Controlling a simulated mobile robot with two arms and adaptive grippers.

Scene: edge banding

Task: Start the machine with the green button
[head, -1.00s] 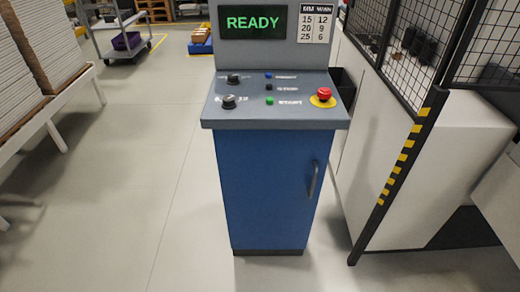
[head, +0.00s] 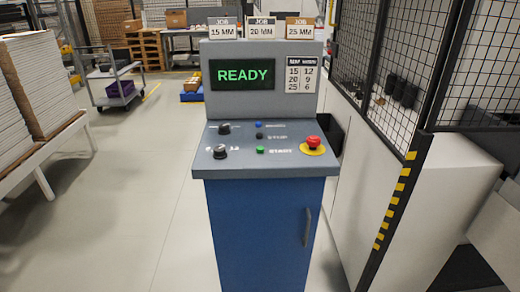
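The control console (head: 265,235) is a blue cabinet with a grey sloped top, straight ahead in the head view. The green button (head: 260,150) is on the sloped panel, left of a label that seems to read START. A black button (head: 259,136) and a blue button (head: 258,125) are above it. Two black knobs (head: 220,152) are to its left. A red mushroom button (head: 313,142) on a yellow base is at the right. The screen (head: 243,74) reads READY in green. Neither of my grippers is in view.
Job cards (head: 261,28) for 15, 20 and 25 MM stand on top of the console. A mesh fence (head: 410,60) with a yellow-black striped post (head: 396,205) is close on the right. Stacked boards (head: 35,80) on a rack are at the left. Grey floor (head: 130,200) is free left of the console.

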